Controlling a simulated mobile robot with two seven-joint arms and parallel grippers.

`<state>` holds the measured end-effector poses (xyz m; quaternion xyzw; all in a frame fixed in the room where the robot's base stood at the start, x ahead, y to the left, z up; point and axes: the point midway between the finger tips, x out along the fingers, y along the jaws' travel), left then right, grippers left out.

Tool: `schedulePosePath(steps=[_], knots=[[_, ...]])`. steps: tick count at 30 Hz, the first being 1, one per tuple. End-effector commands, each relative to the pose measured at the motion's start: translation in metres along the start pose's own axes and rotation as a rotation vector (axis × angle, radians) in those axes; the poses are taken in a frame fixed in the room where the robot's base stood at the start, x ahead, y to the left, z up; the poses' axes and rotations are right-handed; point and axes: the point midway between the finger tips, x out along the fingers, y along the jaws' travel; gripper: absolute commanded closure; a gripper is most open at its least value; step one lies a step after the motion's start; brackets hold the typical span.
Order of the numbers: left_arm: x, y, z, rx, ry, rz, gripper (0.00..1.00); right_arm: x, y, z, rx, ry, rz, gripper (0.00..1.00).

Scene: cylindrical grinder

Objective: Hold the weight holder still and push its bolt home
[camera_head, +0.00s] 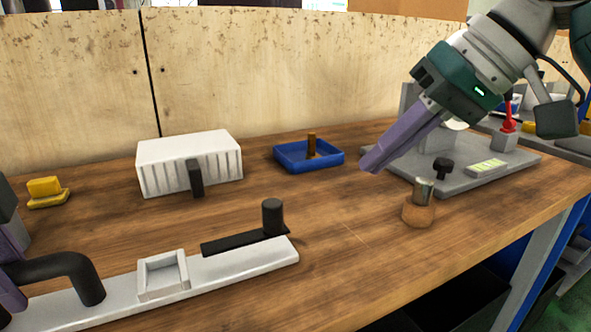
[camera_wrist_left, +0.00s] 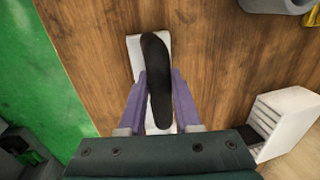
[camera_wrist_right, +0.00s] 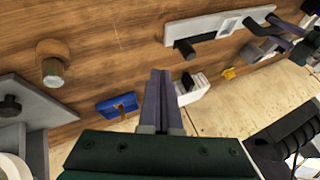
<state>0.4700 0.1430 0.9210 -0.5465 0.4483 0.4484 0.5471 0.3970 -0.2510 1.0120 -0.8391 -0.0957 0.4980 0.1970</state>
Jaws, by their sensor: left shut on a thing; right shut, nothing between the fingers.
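The weight holder, a long white bar (camera_head: 225,274) with a square raised frame, lies on the wooden bench at lower left. A black arched handle (camera_head: 62,264) rises from its left end. The bolt, a flat black bar with an upright round knob (camera_head: 272,217), lies along its right part; I cannot tell how deep it sits. My left gripper (camera_wrist_left: 158,78) is shut on the black handle, one finger on each side. It shows only partly at the head view's left edge. My right gripper (camera_head: 369,167) is shut and empty, above the bench, apart from the holder and bolt.
A white ribbed box (camera_head: 190,160) stands behind the holder. A blue tray (camera_head: 308,156) with a brown peg is at the back middle. A round wooden piece (camera_head: 418,212) and a grey plate (camera_head: 490,175) are at right. The bench between knob and wooden piece is clear.

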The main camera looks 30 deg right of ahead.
Motion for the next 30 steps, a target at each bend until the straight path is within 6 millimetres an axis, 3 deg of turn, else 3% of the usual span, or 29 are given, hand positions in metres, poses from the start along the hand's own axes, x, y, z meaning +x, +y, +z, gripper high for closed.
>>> schedulePosePath(steps=[13, 21, 30], knots=[[0.001, 0.001, 0.000, 0.000, -0.001, 0.002, 1.00, 0.091, -0.001, 0.002, 0.002, -0.006, -0.002, 1.00], [0.001, 0.001, 0.000, 0.000, -0.001, 0.002, 1.00, 0.106, -0.031, 0.001, -0.002, -0.001, -0.001, 1.00], [0.001, 0.001, 0.001, 0.000, -0.001, 0.002, 1.00, 0.108, -0.035, 0.001, 0.000, -0.001, 0.001, 1.00]])
